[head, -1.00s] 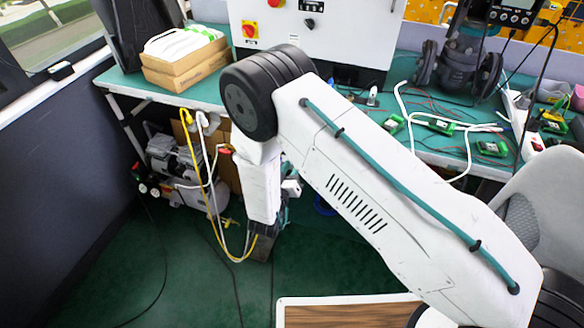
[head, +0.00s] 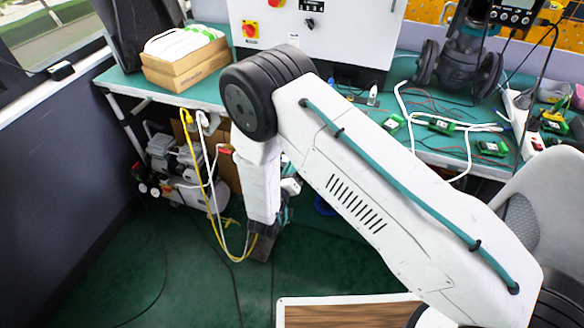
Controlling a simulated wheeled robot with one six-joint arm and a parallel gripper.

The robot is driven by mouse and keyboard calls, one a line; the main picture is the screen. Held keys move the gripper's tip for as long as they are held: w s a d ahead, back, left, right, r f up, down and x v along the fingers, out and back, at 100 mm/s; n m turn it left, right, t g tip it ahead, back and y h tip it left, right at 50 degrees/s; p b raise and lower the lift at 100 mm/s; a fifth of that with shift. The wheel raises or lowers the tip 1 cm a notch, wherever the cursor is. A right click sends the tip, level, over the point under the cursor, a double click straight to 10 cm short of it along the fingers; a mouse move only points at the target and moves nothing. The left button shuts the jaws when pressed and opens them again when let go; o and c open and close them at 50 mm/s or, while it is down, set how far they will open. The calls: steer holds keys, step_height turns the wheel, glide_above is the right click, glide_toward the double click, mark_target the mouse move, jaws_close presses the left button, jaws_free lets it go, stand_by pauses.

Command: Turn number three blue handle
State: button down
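My white arm spans the right and middle of the head view, and its forearm points down from the black elbow joint. My gripper (head: 264,246) is at the lower end, dark and small, partly hidden by the forearm and wrist. I cannot tell whether its fingers are open or shut. A round blue thing (head: 323,206) shows just right of the wrist, under the bench and partly covered by my arm. I cannot tell whether it is a handle. No number three marking is readable.
A green-topped bench (head: 205,92) carries cardboard boxes (head: 186,68), a white control cabinet (head: 330,32) with red-and-yellow switches, and circuit boards. A compressor (head: 175,165) stands below, with yellow and white hoses hanging near my wrist. A grey chair (head: 535,190) is at right. Floor at lower left is mostly clear.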

steer(key=n, duration=1)
steer(key=shift+a+f+n, duration=0.1)
steer(key=shift+f+n, duration=0.15)
steer(key=shift+n, duration=0.05)
stand_by(0.4)
steer(key=c, duration=1.5)
jaws_free()
steer(key=v, duration=0.8)
steer(key=shift+w, duration=0.1)
